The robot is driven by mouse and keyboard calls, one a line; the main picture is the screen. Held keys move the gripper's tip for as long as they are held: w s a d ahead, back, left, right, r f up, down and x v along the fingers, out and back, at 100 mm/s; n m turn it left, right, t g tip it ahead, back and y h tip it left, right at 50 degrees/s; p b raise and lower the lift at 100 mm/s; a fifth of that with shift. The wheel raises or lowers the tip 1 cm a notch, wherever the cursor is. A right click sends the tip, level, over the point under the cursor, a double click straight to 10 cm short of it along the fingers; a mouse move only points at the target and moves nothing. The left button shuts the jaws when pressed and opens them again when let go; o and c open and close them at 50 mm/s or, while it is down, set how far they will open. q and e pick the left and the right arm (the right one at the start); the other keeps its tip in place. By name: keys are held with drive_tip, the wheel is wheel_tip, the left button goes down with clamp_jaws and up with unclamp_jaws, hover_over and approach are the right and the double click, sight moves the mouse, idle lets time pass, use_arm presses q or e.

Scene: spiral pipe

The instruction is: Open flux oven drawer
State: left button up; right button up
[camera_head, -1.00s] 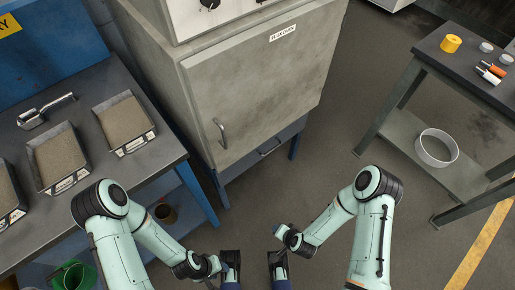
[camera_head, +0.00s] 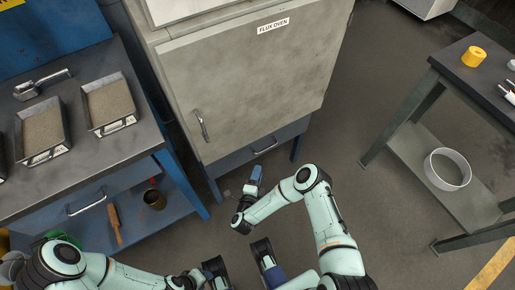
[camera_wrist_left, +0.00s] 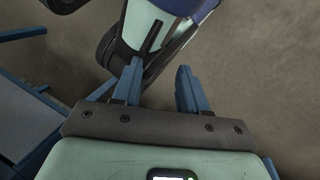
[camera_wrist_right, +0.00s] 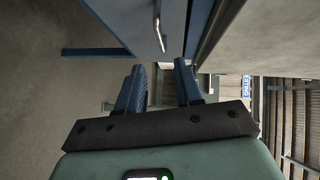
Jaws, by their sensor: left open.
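The flux oven (camera_head: 245,75) is a grey labelled cabinet on a blue stand, with its door shut. Under the door is a blue drawer (camera_head: 236,161) with a metal bar handle (camera_head: 265,146); it looks shut. My right gripper (camera_head: 257,172) is in front of and below that handle, apart from it, with nothing between its fingers. In the right wrist view its fingers (camera_wrist_right: 160,68) are spread, and the handle (camera_wrist_right: 158,25) lies ahead of them. My left gripper is low at the head view's bottom edge; its fingers (camera_wrist_left: 159,70) are open and empty, near part of my own base.
A blue workbench (camera_head: 80,150) with trays of granules (camera_head: 108,102) stands close on the left. The floor between is clear.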

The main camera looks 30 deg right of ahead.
sight(265, 149)
drive_tip(key=b+x, duration=0.6)
drive_tip(key=x, duration=0.7)
drive_tip(key=shift+w+d, duration=0.15)
use_arm(q)
drive_tip(key=w+a+f+t+y, duration=0.1)
drive_tip(key=w+a+f+t, duration=0.1)
drive_tip(key=w+a+f, duration=0.2)
drive_tip(key=w+f, duration=0.3)
drive_tip(key=w, duration=0.1)
drive_tip(key=shift+w+a+f+n+t, duration=0.2)
drive_tip(key=shift+w+a+n+t, duration=0.15)
drive_tip(key=shift+n+t, duration=0.05)
use_arm(e)
clamp_jaws()
